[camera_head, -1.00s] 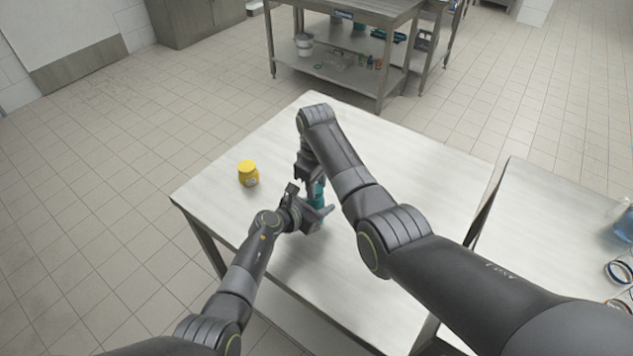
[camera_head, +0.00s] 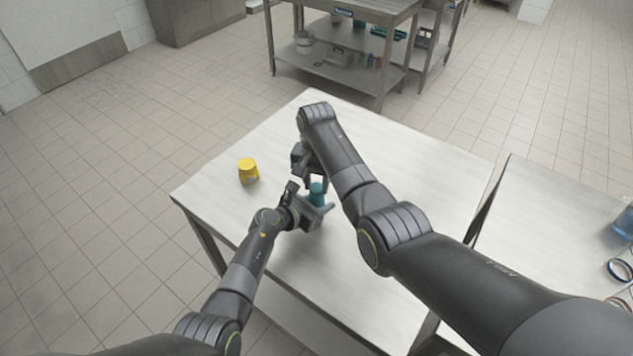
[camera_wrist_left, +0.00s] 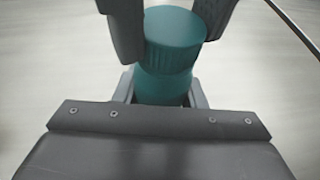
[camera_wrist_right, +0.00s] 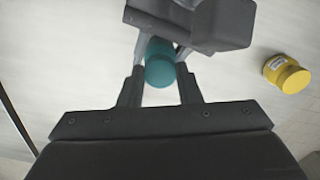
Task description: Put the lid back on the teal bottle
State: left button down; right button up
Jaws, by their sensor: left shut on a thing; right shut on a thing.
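The teal bottle (camera_wrist_left: 165,88) stands upright on the table, with its ribbed teal lid (camera_wrist_left: 175,38) on top of it. The lid also shows in the right wrist view (camera_wrist_right: 160,73) and in the head view (camera_head: 317,187). My left gripper (camera_head: 312,210) is shut around the bottle's body from the side. My right gripper (camera_wrist_right: 161,88) is above, its fingers on both sides of the lid, shut on it. Whether the lid is fully seated or screwed down I cannot tell.
A yellow jar (camera_head: 248,171) stands on the table (camera_head: 400,150) to the left, clear of both grippers. A second table (camera_head: 540,220) at the right holds a blue container (camera_head: 624,226) and rings. A shelf table (camera_head: 345,70) stands behind.

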jog(key=m, duration=0.6)
jog(key=shift+m, duration=0.3)
jog(key=m, duration=1.2)
jog(key=shift+w+m, duration=0.1)
jog(key=shift+m, duration=0.3)
jog(key=m, duration=0.5)
jog(key=o, duration=0.9)
jog(key=shift+o, duration=0.2)
jog(key=shift+r, duration=2.25)
